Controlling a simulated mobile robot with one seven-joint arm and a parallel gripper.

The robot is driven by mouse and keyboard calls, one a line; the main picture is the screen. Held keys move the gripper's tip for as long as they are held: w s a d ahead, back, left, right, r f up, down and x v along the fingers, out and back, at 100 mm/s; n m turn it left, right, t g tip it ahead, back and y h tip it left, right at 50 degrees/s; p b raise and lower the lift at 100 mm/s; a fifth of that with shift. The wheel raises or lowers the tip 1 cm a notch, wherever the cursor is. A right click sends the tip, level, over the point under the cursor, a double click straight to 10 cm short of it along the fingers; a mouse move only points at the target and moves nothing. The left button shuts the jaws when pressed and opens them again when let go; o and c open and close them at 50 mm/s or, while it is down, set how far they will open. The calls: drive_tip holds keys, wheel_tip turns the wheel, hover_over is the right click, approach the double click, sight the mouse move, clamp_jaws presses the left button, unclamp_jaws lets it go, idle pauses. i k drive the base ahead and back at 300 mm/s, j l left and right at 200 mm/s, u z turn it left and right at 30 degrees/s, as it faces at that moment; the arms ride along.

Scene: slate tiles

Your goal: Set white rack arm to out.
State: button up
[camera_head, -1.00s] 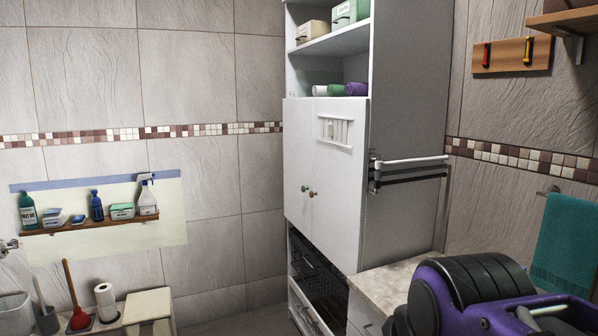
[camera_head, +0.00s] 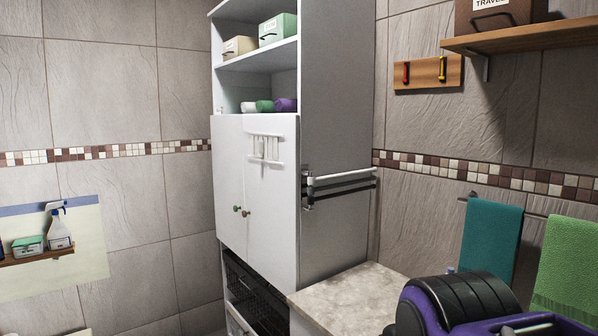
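The white rack arm (camera_head: 343,175) is a slim rod on the right side panel of the tall white cabinet (camera_head: 335,105). It runs back from a metal bracket (camera_head: 307,190) at the panel's front edge toward the tiled wall, lying close along the panel. Dark bars show just under it; I cannot tell whether they are other arms or shadows. My gripper is not in view. A purple and black part of my own arm fills the lower right, well apart from the rack arm.
A pale stone counter (camera_head: 345,290) stands below the rack arm. Teal (camera_head: 492,238) and green (camera_head: 570,265) towels hang at right. A wooden shelf (camera_head: 520,36) and a hook board (camera_head: 428,73) are above. The cabinet doors (camera_head: 230,200) are shut.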

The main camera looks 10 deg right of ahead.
sight(311, 181)
drive_tip(key=i+j+z, duration=0.2)
drive_tip(key=z, duration=0.3)
drive_tip(key=i+j+z, duration=0.15)
drive_tip(key=z, duration=0.35)
drive_tip(key=i+j+z, duration=0.15)
drive_tip(key=j, duration=0.3)
drive_tip(key=i+j+z, duration=0.2)
drive_tip(key=j, duration=0.25)
drive_tip(key=k+l, duration=0.05)
drive_tip(key=k, duration=0.05)
